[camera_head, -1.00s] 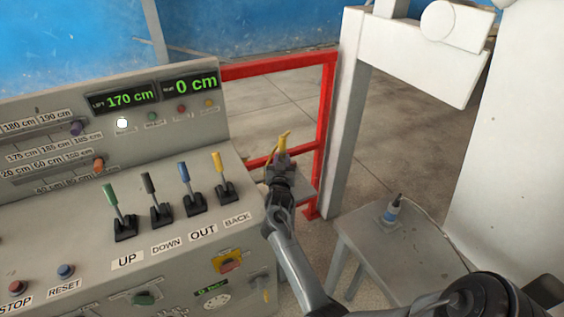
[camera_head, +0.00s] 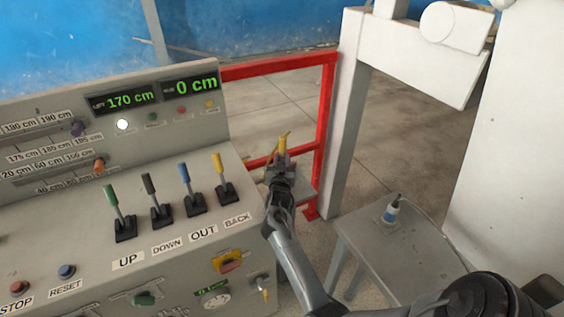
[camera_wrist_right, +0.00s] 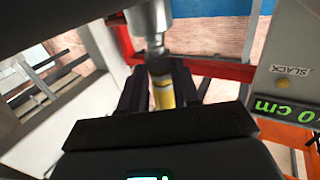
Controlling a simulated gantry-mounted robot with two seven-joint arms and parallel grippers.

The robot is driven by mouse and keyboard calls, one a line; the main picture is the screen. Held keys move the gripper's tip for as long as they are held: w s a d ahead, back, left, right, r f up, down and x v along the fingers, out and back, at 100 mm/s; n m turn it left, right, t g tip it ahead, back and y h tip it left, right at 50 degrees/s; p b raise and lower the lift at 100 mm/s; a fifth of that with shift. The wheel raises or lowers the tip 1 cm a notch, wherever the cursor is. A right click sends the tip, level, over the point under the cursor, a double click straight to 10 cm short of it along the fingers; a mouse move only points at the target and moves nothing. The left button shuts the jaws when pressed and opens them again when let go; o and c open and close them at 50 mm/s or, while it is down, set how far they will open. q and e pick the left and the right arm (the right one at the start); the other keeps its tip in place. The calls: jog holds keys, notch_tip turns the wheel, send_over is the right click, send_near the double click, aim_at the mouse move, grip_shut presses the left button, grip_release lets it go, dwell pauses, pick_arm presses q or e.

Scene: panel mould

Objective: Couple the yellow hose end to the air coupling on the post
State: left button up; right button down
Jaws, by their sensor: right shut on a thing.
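My right gripper (camera_head: 281,168) is shut on the yellow hose end (camera_wrist_right: 163,92), which sits between its dark fingers in the right wrist view. A metal coupling (camera_wrist_right: 150,22) with a narrower tip is right in front of the hose end there and roughly in line with it. I cannot tell whether the two touch or whether a small gap lies between them. In the head view a yellow piece (camera_head: 283,146) shows just beyond the gripper, in front of the red rail. My left gripper is not in view.
The control console (camera_head: 250,207) with several levers stands close to the left of my right arm. A red rail (camera_head: 325,130) and a grey post (camera_head: 345,120) stand behind.

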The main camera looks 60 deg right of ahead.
jog(key=shift+r, duration=0.1)
dwell(0.8)
jog(key=shift+p, duration=0.45)
jog(key=shift+f, duration=0.25)
jog(key=shift+f+b, duration=0.4)
